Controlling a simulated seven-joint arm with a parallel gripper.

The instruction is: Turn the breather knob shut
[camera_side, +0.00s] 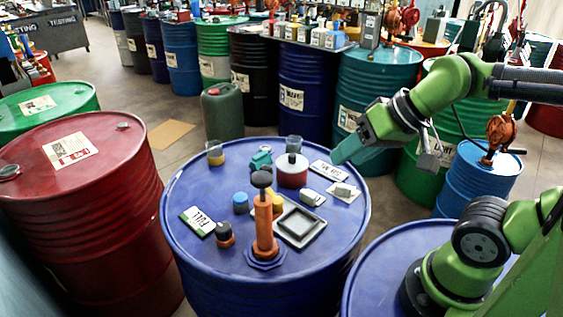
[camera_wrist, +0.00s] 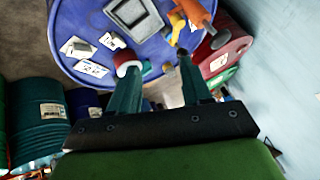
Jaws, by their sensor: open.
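An orange post with a dark round knob on top (camera_side: 262,181) stands on the blue drum (camera_side: 190,250). A small orange fitting with a dark cap (camera_side: 224,233) stands at the drum's front left. I cannot tell which of these is the breather knob. The orange post also shows in the wrist view (camera_wrist: 196,12), at the top. My gripper (camera_side: 343,156) is above the drum's right edge, apart from both fittings. In the wrist view its two fingers (camera_wrist: 158,68) are spread with nothing held between them.
The drum top also holds a grey tray (camera_side: 283,240), a red and white round container (camera_side: 291,171), a blue cap (camera_side: 240,203), a labelled card (camera_side: 197,221) and two cups at the back. Red and green drums stand left. The drum's front left rim is clear.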

